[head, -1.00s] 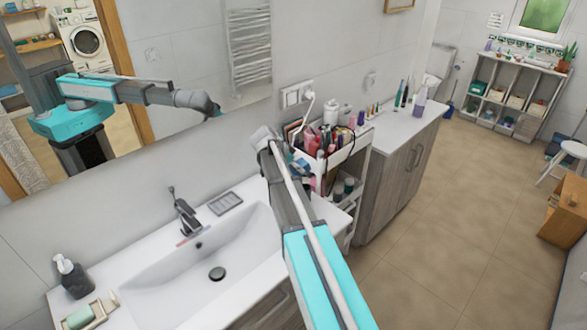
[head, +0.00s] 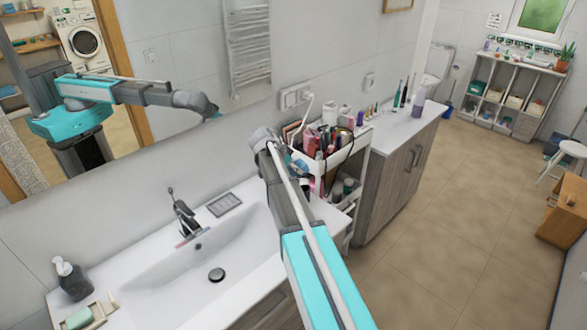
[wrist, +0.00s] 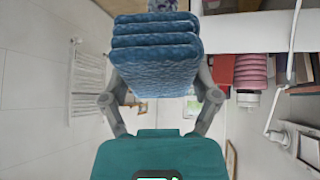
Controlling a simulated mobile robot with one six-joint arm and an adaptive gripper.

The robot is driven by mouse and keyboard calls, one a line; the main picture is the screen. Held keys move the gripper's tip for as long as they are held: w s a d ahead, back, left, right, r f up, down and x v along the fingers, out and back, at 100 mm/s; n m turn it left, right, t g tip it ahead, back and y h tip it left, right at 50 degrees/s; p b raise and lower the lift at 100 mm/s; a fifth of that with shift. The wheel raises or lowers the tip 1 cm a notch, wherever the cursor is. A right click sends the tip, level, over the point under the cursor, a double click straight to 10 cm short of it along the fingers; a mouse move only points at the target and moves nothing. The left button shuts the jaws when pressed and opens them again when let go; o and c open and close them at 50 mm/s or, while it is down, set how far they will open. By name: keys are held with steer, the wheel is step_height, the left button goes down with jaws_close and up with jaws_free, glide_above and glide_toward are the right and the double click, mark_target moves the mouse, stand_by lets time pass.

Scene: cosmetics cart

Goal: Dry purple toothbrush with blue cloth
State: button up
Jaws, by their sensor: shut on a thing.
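My gripper (wrist: 155,78) is shut on a folded blue cloth (wrist: 155,50) in the wrist view. The cloth shows several stacked layers and hides the fingertips. In the head view my wrist is beside the cosmetics cart, and my own arm mostly hides the gripper. I cannot make out a purple toothbrush for certain. A thin reddish piece (head: 189,240) lies below the tap, too small to identify.
The cosmetics cart (head: 355,158) is crowded with bottles and tubes. The white sink (head: 160,270) with its tap (head: 184,215) is at left, with a soap dispenser (head: 72,280) and a soap dish (head: 88,318). A mirror stands behind. Open floor lies at right.

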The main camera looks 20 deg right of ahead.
steer(key=shift+s+a+f, duration=0.1)
steer(key=shift+s+a, duration=0.1)
steer(key=shift+a, duration=0.35)
stand_by(0.4)
steer(key=shift+w+d+f, duration=0.1)
steer(key=shift+w+d, duration=0.05)
steer(key=shift+d, duration=0.4)
steer(key=shift+d, duration=0.1)
steer(key=shift+w+d, duration=0.25)
steer(key=shift+d, duration=0.2)
steer(key=shift+a, duration=0.1)
